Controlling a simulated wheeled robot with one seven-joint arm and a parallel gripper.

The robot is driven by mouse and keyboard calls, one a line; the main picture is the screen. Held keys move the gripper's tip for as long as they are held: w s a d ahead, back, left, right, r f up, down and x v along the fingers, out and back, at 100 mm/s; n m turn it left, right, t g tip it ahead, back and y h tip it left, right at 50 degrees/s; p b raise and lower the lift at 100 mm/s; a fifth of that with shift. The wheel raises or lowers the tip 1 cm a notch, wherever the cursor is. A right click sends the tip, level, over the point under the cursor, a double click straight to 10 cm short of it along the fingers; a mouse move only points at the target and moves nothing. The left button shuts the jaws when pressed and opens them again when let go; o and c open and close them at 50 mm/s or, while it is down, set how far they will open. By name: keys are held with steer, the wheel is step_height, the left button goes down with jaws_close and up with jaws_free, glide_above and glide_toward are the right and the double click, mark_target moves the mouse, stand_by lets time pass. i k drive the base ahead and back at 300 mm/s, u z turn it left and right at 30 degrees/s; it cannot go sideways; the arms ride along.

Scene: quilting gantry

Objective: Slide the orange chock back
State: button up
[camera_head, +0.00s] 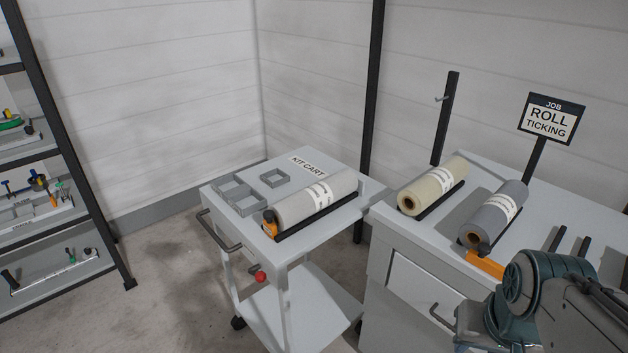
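One orange chock (485,265) lies at the near end of the grey roll (494,214) on the bench, beside a dark knob. Its right part is partly hidden by my arm. Another orange chock (270,226) sits at the near left end of the pale roll (316,197) on the kit cart (336,223). My arm's teal and grey links fill the lower right corner, in front of the bench. The fingers of my gripper cannot be made out, so what they hold is hidden.
A cream roll (433,185) lies in a dark cradle on the bench (388,228). A sign (551,118) reads "JOB ROLL TICKING". Small grey trays (240,196) lie on the cart. A red knob (261,277) juts from its front. Shelves stand left; the floor between is clear.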

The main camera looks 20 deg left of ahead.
mark_target(270, 228)
steer(key=u, duration=0.3)
steer(key=i, duration=0.9)
steer(key=u, duration=0.8)
steer(key=i, duration=0.4)
steer(key=u, duration=0.3)
